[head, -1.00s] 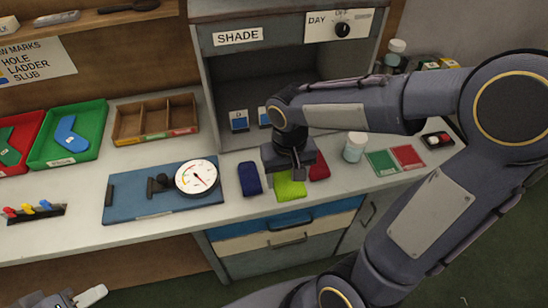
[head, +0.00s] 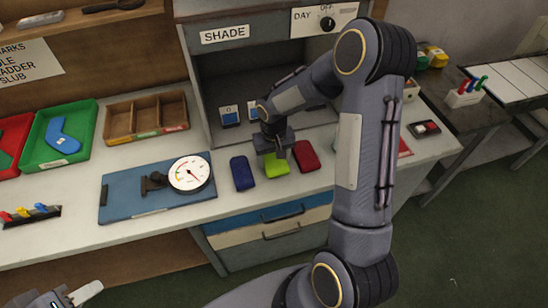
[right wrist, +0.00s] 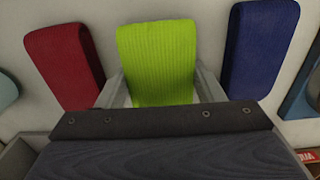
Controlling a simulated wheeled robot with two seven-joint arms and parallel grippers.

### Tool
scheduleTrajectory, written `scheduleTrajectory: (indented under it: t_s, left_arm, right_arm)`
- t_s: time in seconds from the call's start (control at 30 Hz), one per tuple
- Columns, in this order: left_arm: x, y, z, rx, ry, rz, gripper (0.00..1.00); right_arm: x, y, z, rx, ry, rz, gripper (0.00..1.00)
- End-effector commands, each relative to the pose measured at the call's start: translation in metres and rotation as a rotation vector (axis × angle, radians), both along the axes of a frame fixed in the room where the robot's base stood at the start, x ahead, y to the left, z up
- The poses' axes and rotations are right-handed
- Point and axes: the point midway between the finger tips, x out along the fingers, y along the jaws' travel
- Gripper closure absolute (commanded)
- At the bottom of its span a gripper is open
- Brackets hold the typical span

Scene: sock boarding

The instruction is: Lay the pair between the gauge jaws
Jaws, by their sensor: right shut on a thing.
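The lime-green folded sock pair (head: 279,166) is at the counter's front between a navy pair (head: 242,174) and a red pair (head: 305,157). My right gripper (head: 275,150) is over its back end. In the right wrist view the fingers stand on both sides of the lime pair (right wrist: 158,55), shut on it. I cannot tell whether it is lifted. The gauge (head: 117,205) is a blue plate left of the pairs, with a dial (head: 190,174), a dark jaw (head: 152,182) and a dark block at its left end. Only part of my left gripper (head: 85,293) shows at bottom left.
A grey shade booth (head: 197,75) stands behind the pairs. Green (head: 45,165) and red trays lie at the left, with a wooden divided box (head: 112,125) behind the gauge. Colored pegs (head: 30,214) stand at the front left. The counter between navy pair and gauge is clear.

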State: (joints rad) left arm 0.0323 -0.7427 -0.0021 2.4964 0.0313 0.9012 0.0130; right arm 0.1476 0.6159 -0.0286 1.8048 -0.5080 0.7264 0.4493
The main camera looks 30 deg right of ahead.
Motion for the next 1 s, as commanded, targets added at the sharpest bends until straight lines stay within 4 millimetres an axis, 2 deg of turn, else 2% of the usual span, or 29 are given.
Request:
scheduleTrajectory:
  t_s: [0.07, 0.4, 0.43, 0.6, 0.87, 1.0]
  left_arm:
    - [0.0, 0.0, 0.001, 0.0, 0.0, 0.0, 0.64]
    - [0.0, 0.0, -0.005, 0.0, 0.0, 0.0, 0.64]
    - [0.0, 0.0, -0.004, 0.0, 0.0, 0.0, 0.64]
    - [0.0, 0.0, -0.003, 0.0, 0.0, 0.0, 0.64]
    - [0.0, 0.0, -0.002, 0.0, 0.0, 0.0, 0.64]
    - [0.0, 0.0, 0.0, 0.0, 0.0, 0.0, 0.64]
  right_arm:
    - [0.0, 0.0, -0.007, 0.001, 0.001, 0.0, 0.62]
    - [0.0, 0.0, -0.011, 0.001, -0.001, 0.0, 0.62]
    - [0.0, 0.0, -0.011, 0.001, -0.001, 0.0, 0.37]
    - [0.0, 0.0, -0.01, 0.001, -0.001, 0.0, 0.17]
    - [0.0, 0.0, -0.009, 0.001, -0.001, 0.0, 0.17]
    - [0.001, 0.0, 0.0, 0.0, -0.004, -0.001, 0.17]
